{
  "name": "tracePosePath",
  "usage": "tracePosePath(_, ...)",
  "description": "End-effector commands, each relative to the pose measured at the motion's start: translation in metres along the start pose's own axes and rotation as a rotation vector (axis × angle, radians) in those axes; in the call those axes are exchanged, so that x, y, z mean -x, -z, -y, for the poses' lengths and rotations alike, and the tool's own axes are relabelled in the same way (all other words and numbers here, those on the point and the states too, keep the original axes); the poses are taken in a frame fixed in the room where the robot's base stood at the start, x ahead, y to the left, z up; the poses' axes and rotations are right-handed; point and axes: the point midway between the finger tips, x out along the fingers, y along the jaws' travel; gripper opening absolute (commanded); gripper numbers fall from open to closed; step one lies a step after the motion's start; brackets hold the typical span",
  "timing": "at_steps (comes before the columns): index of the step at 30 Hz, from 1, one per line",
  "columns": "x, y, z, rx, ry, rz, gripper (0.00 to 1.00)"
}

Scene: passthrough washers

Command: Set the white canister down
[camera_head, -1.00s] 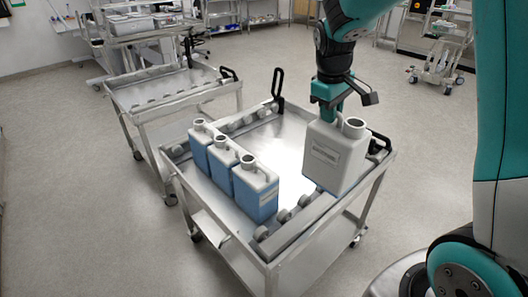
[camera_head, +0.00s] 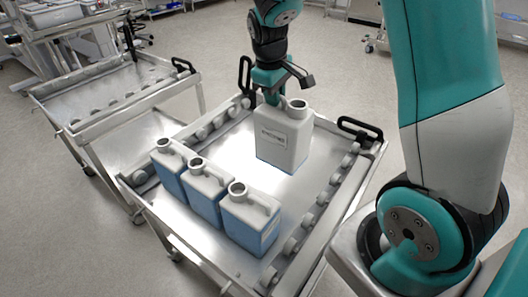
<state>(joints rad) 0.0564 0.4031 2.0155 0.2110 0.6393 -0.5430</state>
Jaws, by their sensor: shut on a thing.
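The white canister (camera_head: 284,138) has a label on its front and a dark round opening on top. It is upright over the back middle of the near steel cart's tray (camera_head: 306,186). My gripper (camera_head: 270,96) is shut on its top handle from above; the fingertips are partly hidden by the canister. I cannot tell whether its base touches the tray.
Three blue-and-white canisters (camera_head: 250,217) stand in a row at the tray's front left. Rollers (camera_head: 308,221) line the tray's sides, and black handles (camera_head: 360,130) rise at its back. A second cart (camera_head: 110,92) stands at left. The tray's middle is clear.

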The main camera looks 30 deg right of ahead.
Motion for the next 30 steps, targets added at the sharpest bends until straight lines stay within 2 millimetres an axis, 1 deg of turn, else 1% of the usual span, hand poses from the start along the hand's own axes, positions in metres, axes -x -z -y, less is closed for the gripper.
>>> tracePosePath(1, -0.014, -0.002, 0.002, -0.002, 0.003, 0.008, 0.0)
tracePosePath(6, -0.062, -0.003, 0.009, -0.004, 0.003, 0.008, 0.0)
tracePosePath(9, -0.088, -0.003, 0.014, -0.005, 0.003, 0.008, 0.0)
tracePosePath(12, -0.108, -0.003, 0.018, -0.005, 0.002, 0.006, 0.0)
tracePosePath(15, -0.12, -0.002, 0.02, -0.005, 0.0, 0.003, 0.0)
tracePosePath(19, -0.13, -0.001, 0.022, -0.005, 0.0, 0.002, 0.0)
tracePosePath(24, -0.154, -0.001, 0.027, -0.003, 0.001, 0.004, 0.0)
tracePosePath(27, -0.162, -0.001, 0.029, -0.003, 0.0, 0.001, 0.0)
tracePosePath(30, -0.163, 0.0, 0.029, -0.004, -0.001, -0.001, 0.0)
